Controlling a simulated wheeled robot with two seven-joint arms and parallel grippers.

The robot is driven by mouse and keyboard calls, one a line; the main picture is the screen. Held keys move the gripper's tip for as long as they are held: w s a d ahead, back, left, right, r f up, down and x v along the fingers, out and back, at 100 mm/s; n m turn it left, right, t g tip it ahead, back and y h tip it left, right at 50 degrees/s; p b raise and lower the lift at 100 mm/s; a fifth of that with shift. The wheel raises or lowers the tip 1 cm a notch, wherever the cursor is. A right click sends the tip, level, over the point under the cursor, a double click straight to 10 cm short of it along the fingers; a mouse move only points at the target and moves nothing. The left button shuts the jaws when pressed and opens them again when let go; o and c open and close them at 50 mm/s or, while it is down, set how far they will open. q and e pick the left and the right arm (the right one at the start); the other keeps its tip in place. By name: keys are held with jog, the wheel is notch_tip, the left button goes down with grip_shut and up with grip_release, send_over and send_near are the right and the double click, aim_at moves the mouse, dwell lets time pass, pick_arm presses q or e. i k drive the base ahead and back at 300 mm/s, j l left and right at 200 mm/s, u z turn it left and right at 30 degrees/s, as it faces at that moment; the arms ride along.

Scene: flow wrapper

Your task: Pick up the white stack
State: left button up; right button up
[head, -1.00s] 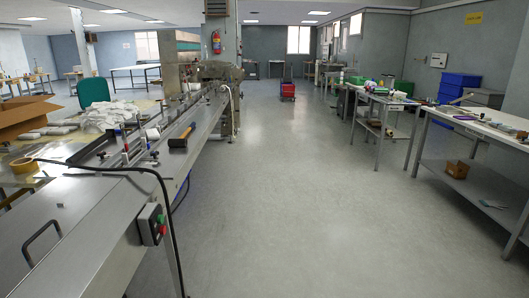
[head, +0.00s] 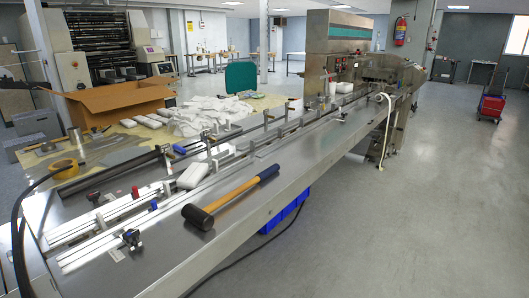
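A white stack (head: 193,176) lies flat on the infeed channel of the long steel machine table (head: 270,210), left of the mallet. Several similar white stacks (head: 158,120) lie on the yellowish table behind, beside a heap of white material (head: 208,118). Another white block (head: 345,87) sits farther along the machine, near the wrapper housing. I cannot tell which of these the task means. Neither of my grippers is in view.
A mallet (head: 235,195) with a black head lies on the machine table. Guide rails with clamp knobs (head: 131,237) run along the channel. Clear floor (head: 430,220) lies at right; a blue crate (head: 285,211) is under the machine.

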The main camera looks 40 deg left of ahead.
aim_at(191, 177)
jog(key=i+l+u, duration=0.1)
jog(key=i+u, duration=0.3)
jog(key=i+l+u, duration=0.4)
jog(key=i, duration=0.2)
jog(key=i+l+u, duration=0.4)
jog(key=i+j, duration=0.05)
jog(key=j, duration=0.05)
